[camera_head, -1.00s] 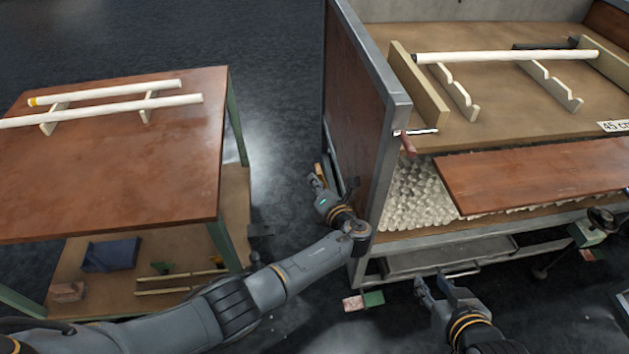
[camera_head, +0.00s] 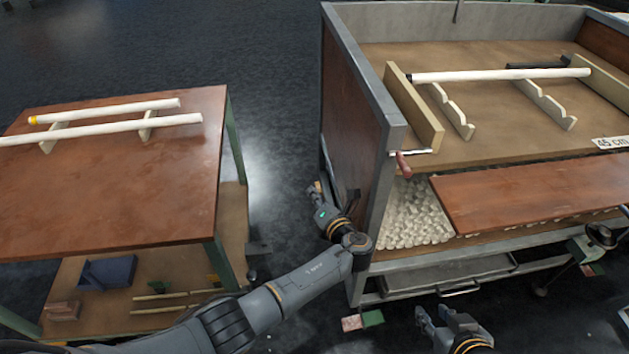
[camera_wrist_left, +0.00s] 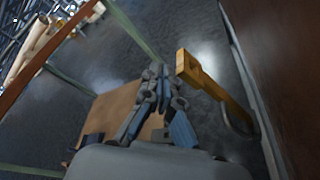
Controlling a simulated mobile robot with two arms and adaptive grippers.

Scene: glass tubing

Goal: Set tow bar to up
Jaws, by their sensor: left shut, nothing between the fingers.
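What looks like the tow bar is a yellow bar (camera_wrist_left: 212,84) with a grey loop near its lower end, right of my left gripper in the left wrist view. Its up or down position is not clear. In the head view it is mostly hidden between my left gripper (camera_head: 318,190) and the cart's left side panel (camera_head: 350,120). My left gripper is shut and empty; its fingers also show in the left wrist view (camera_wrist_left: 158,78), apart from the yellow bar. My right gripper (camera_head: 430,314) is open and empty, low in front of the cart.
The cart (camera_head: 391,210) holds a white tube (camera_head: 490,75) on notched supports and a red-handled tool (camera_head: 403,165). A brown table (camera_head: 120,185) with two tubes stands at left. Dark floor lies between them. A crank wheel (camera_head: 600,237) juts from the cart's front right.

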